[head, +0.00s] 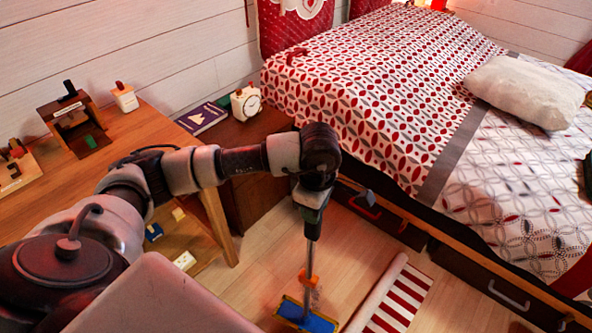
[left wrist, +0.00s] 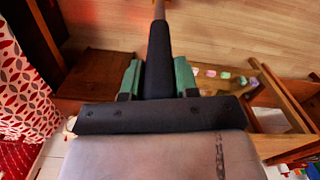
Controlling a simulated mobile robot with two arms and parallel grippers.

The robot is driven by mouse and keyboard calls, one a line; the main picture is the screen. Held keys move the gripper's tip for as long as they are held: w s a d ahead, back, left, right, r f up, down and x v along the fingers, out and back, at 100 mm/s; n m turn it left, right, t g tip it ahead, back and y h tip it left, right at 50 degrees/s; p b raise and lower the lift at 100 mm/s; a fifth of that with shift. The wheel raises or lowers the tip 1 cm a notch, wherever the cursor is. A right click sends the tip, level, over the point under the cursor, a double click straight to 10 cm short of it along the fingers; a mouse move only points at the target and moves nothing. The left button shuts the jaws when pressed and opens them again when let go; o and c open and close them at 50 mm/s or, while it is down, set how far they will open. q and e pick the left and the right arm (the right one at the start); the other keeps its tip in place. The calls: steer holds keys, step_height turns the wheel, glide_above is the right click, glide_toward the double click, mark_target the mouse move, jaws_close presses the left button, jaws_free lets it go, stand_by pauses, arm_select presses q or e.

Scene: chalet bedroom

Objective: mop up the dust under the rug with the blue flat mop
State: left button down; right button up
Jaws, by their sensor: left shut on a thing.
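The blue flat mop (head: 318,322) has its blue head on the wooden floor at the bottom of the head view, below an orange joint and a thin upright pole. My left gripper (head: 312,205) is shut on the mop's dark handle, which also shows between the green fingers in the left wrist view (left wrist: 159,60). The red and white striped rug (head: 398,302) lies just right of the mop head, its left edge rolled or folded back. I cannot clearly make out dust; a greyish patch shows by the mop joint. My right gripper is out of view.
The bed (head: 370,85) with drawers below stands at the right, close to the rug. A wooden desk (head: 150,135) and a brown nightstand (head: 255,145) with a clock (head: 246,101) stand at the left. Bare floor lies between them.

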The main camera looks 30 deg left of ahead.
arm_select(q)
steer(key=w+a+f+n+p, duration=0.1)
steer(key=w+a+f+n, duration=0.1)
steer(key=n, duration=1.4)
steer(key=w+a+f+n+p, duration=0.2)
steer(key=w+a+n, duration=0.2)
steer(key=n, duration=1.3)
steer(key=shift+a+f+p, duration=0.25)
steer(key=shift+a+p, duration=0.05)
steer(key=shift+a, duration=0.85)
